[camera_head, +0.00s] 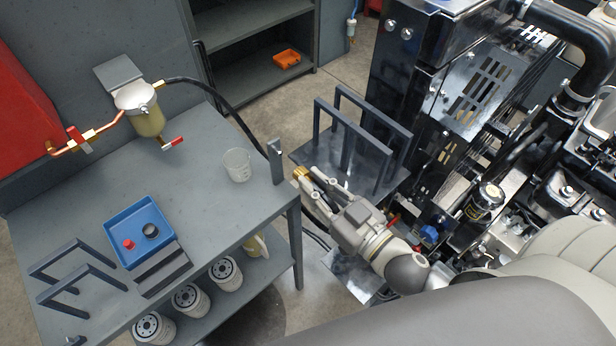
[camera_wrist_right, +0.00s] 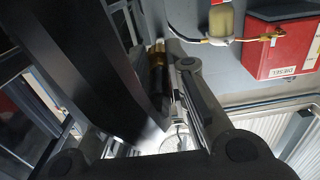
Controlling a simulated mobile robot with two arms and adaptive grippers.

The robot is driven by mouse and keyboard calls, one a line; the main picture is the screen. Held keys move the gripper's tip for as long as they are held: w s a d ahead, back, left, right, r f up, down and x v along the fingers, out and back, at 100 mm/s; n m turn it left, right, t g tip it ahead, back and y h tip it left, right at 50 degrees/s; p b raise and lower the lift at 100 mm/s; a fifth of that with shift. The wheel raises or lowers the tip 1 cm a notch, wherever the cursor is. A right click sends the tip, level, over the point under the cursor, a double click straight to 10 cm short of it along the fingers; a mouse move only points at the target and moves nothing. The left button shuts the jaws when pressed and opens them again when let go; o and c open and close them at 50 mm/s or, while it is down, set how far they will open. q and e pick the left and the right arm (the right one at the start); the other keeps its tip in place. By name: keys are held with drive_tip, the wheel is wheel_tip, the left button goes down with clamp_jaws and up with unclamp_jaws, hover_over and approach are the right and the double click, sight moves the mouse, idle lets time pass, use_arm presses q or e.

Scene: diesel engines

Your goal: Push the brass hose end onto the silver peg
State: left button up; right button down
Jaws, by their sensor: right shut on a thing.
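The brass hose end (camera_head: 300,172) is between the fingertips of my right gripper (camera_head: 304,182), just off the right edge of the bench. My right gripper is shut on the hose by this end. In the right wrist view the brass end (camera_wrist_right: 158,54) shows between the fingers, with dark hose below it. A black hose (camera_head: 215,88) runs from the filter on the bench towards the gripper. I cannot make out the silver peg for certain in either view. My left gripper does not show.
A grey upright bracket (camera_head: 275,161) stands at the bench edge, close left of the gripper. A clear beaker (camera_head: 237,165) and a blue tray (camera_head: 141,231) are on the bench. Dark handle frames (camera_head: 362,140) stand behind the gripper. The engine (camera_head: 470,200) fills the right side.

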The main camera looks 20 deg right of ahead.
sight(298, 170)
drive_tip(key=shift+r, duration=0.2)
drive_tip(key=shift+w+a+r+p, duration=0.1)
drive_tip(key=shift+w+a+p, duration=0.05)
drive_tip(key=shift+w+p, duration=0.2)
drive_tip(key=shift+x, duration=0.95)
drive_tip(key=shift+p+x, duration=0.5)
drive_tip(key=shift+x, duration=0.75)
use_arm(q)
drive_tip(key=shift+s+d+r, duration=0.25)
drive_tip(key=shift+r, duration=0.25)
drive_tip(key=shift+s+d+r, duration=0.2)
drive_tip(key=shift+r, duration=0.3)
use_arm(e)
drive_tip(key=shift+w, duration=0.25)
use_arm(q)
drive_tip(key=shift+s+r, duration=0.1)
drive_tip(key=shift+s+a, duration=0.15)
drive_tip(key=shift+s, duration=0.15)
